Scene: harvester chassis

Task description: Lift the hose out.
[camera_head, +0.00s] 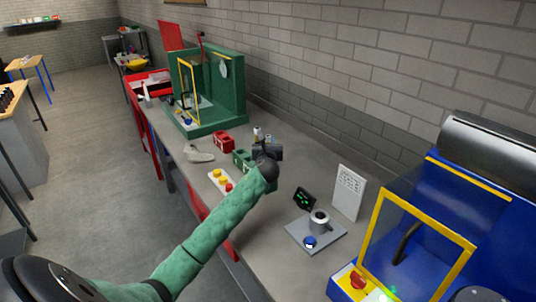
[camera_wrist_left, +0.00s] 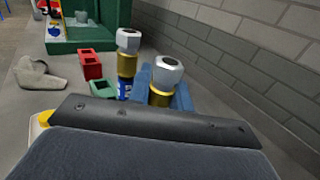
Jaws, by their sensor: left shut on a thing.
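Two upright metal fittings with silver hex nuts and brass collars show in the left wrist view, a farther one (camera_wrist_left: 127,64) and a nearer one (camera_wrist_left: 163,82). I take them for the ends of the hose; its body is hidden. Both stand at a blue block (camera_wrist_left: 182,97). My left gripper (camera_head: 266,158) is down at this spot on the bench in the head view, shut on the hose. The fingers and the exact grip are hidden behind my own wrist. In the head view the fittings (camera_head: 258,133) are small, just beyond the gripper. My right gripper is not in view.
Red (camera_head: 224,142) and green (camera_head: 241,157) bins stand beside the gripper on the grey bench. A green machine (camera_head: 232,90) stands behind; a brick wall runs alongside.

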